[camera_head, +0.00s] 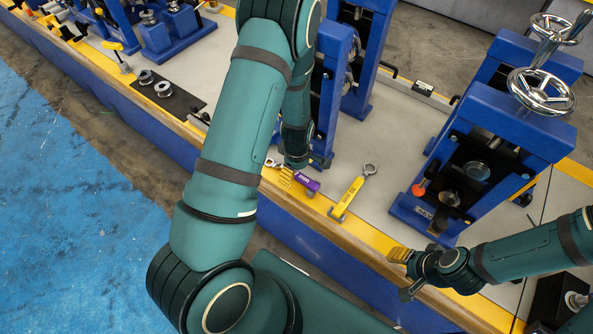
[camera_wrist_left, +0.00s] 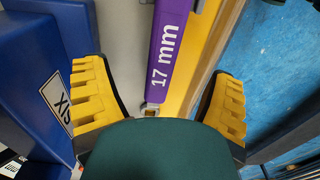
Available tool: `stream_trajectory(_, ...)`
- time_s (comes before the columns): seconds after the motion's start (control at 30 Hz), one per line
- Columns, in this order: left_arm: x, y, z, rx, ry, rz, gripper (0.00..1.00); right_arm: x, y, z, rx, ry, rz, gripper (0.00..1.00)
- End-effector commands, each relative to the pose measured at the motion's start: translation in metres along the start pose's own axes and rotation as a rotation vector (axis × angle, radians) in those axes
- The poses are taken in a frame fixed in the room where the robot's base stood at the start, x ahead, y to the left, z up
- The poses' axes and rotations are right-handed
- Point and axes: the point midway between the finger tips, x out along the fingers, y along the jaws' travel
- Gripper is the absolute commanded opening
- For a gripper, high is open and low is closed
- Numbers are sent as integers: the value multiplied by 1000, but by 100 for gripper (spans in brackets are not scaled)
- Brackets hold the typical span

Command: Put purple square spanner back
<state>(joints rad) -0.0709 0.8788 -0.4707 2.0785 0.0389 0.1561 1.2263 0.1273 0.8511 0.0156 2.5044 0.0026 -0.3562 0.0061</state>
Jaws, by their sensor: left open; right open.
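The purple square spanner (camera_head: 306,183) lies on the yellow front border of the bench top, partly hidden by my left gripper. In the left wrist view the purple spanner (camera_wrist_left: 174,50), marked "17 mm", runs between the two yellow fingers of my left gripper (camera_wrist_left: 160,95). Those fingers are apart, with a gap on each side of the spanner. In the head view my left gripper (camera_head: 286,178) is at the spanner's left end. My right gripper (camera_head: 398,256) is open and empty over the bench's front edge, to the right of the spanner.
A yellow spanner (camera_head: 347,200) lies to the right of the purple one. A blue roller stand with handwheels (camera_head: 490,150) stands at the right. Blue stands (camera_head: 330,85) rise behind my left arm. A dark plate with rings (camera_head: 165,95) lies at the left.

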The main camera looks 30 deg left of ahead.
Motion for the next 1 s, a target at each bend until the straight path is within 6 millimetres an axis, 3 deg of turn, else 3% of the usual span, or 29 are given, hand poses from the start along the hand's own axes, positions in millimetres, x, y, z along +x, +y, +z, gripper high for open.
stream_trajectory(1.0,-47,0,0,-1,0,-1,84,-34,-13,-3,0,0,0,47)
